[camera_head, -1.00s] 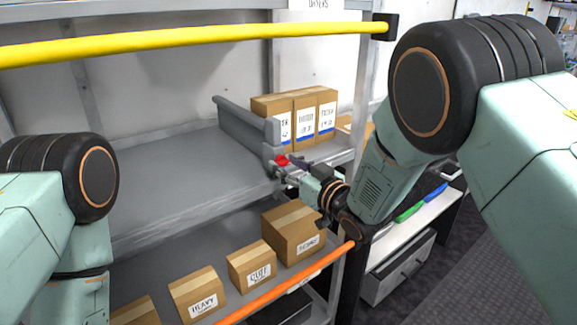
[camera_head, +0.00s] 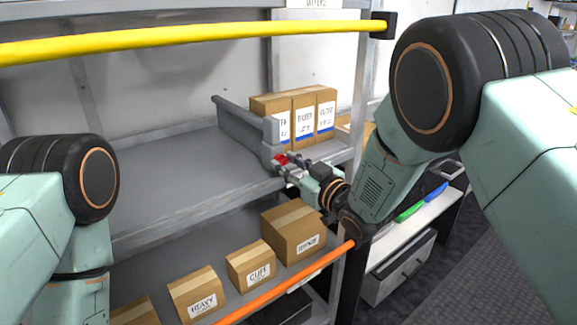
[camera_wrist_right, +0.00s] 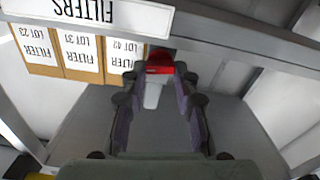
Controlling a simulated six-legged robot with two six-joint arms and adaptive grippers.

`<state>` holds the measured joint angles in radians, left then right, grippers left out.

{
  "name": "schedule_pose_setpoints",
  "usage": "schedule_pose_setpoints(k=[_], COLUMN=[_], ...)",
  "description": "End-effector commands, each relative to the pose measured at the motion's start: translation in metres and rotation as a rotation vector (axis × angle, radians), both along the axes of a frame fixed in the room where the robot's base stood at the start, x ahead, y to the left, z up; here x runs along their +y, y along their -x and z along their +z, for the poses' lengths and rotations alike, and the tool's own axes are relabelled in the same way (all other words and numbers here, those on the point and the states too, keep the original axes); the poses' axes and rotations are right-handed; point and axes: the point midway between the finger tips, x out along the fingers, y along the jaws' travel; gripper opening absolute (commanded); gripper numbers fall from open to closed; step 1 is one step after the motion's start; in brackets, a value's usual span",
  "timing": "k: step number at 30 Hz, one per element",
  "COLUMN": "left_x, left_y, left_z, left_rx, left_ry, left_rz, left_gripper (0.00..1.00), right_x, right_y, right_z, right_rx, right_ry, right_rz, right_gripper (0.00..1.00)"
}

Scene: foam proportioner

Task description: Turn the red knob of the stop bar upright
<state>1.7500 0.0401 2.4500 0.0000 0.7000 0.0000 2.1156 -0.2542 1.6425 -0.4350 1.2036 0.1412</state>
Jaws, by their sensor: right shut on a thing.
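The stop bar (camera_head: 238,127) is a grey bar on the upper shelf, running from the back to the shelf's front edge. Its red knob (camera_head: 281,159) sits at the front end. My right gripper (camera_head: 283,166) reaches it from the right and is shut on it. In the right wrist view the red knob (camera_wrist_right: 160,63) is between the two fingertips, with a pale piece below it. The fingers partly cover the knob's sides. I cannot tell its exact angle. My left arm shows at the left, but its gripper is out of view.
Filter boxes (camera_head: 304,116) stand on the upper shelf just right of the bar. A yellow rail (camera_head: 180,41) crosses above and an orange rail (camera_head: 285,283) below. Several cartons (camera_head: 251,264) stand on the lower shelf. The upper shelf (camera_head: 170,180) left of the bar is bare.

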Motion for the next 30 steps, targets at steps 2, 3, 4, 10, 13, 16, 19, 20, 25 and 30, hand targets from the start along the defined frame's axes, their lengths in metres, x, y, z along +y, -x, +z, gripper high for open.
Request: schedule_pose_setpoints(k=[2,3,4,10,13,16,19,20,25,30], left_x=[0.000,0.000,0.000,0.000,0.000,0.000,0.000,0.000,0.000,0.000], left_y=[0.000,0.000,0.000,0.000,0.000,0.000,0.000,0.000,0.000,0.000], left_z=[-0.004,-0.005,-0.006,-0.013,-0.016,-0.018,-0.020,-0.020,-0.021,-0.021], left_rx=[0.000,0.000,0.000,0.000,0.000,0.000,0.000,0.000,0.000,0.000], left_ry=[0.000,0.000,0.000,0.000,0.000,0.000,0.000,0.000,0.000,0.000], left_rz=[0.000,0.000,0.000,0.000,0.000,0.000,0.000,0.000,0.000,0.000], left_gripper=[0.45,0.45,0.45,0.45,0.45,0.45,0.45,0.45,0.45,0.45], right_x=[0.000,0.001,0.001,0.001,0.001,0.001,0.002,0.002,0.002,0.002], right_y=[0.001,0.001,0.001,0.001,0.002,0.002,0.002,0.002,0.002,0.002], right_z=[-0.003,-0.004,-0.004,-0.004,-0.005,-0.005,-0.004,-0.004,-0.004,-0.004], right_rx=[-0.030,-0.048,-0.062,-0.146,-0.181,-0.210,-0.232,-0.236,-0.255,-0.260], right_ry=[0.050,0.075,0.095,0.212,0.260,0.301,0.331,0.337,0.365,0.371], right_rz=[0.000,0.001,0.001,0.001,0.002,0.002,0.001,0.001,0.001,0.001], right_gripper=[0.00,0.00,0.00,0.00,0.00,0.00,0.00,0.00,0.00,0.00])
